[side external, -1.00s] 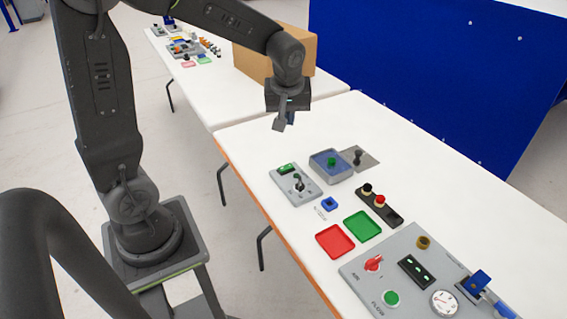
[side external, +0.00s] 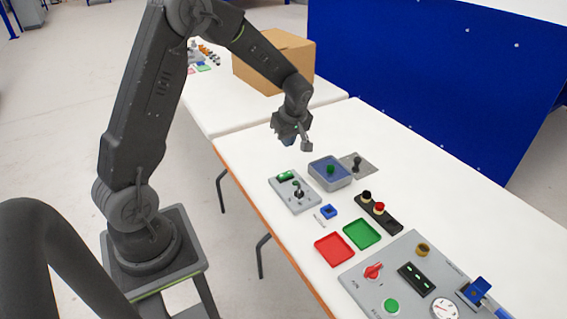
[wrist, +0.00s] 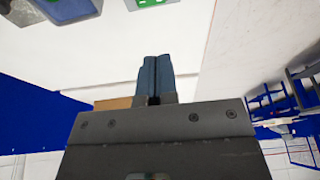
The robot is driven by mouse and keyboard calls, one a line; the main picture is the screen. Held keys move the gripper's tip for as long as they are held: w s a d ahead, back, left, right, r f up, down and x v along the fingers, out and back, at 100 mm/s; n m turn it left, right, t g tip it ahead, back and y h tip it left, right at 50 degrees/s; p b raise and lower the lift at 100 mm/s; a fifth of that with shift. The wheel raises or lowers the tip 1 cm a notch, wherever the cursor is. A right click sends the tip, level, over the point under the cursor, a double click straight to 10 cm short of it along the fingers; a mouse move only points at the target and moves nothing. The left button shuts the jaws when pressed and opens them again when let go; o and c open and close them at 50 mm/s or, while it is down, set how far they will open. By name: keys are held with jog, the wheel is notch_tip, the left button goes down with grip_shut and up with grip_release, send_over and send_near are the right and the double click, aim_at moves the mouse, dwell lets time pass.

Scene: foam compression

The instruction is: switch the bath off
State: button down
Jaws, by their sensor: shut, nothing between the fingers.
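A grey switch plate (side external: 286,198) with a small black lever and a lit green indicator (side external: 285,175) lies on the white table. Beside it is a grey box with a blue top and a green knob (side external: 330,169). I cannot tell which of these belongs to the bath. My gripper (side external: 289,141) is in the air above the table, beyond the plate and box and touching neither. Its blue fingers (wrist: 154,78) are together and empty in the wrist view. The blue-topped box (wrist: 70,10) and a green patch (wrist: 145,3) show at that view's upper edge.
Nearer the camera are a black two-button strip (side external: 380,211), a blue block (side external: 329,211), red (side external: 334,249) and green (side external: 362,234) trays, and a grey control panel (side external: 350,280). A black lever stands on a flat plate (side external: 366,167). A cardboard box (side external: 275,62) stands at the back.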

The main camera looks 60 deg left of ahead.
aim_at(281, 174)
jog(key=x, duration=0.8)
jog(key=d+x, duration=0.1)
jog(key=x, duration=0.3)
jog(key=shift+a+f, duration=0.15)
jog(key=shift+f, duration=0.8)
jog(key=shift+s+a+f+t, duration=0.1)
jog(key=shift+a+f+t, duration=0.1)
jog(key=shift+t, duration=0.2)
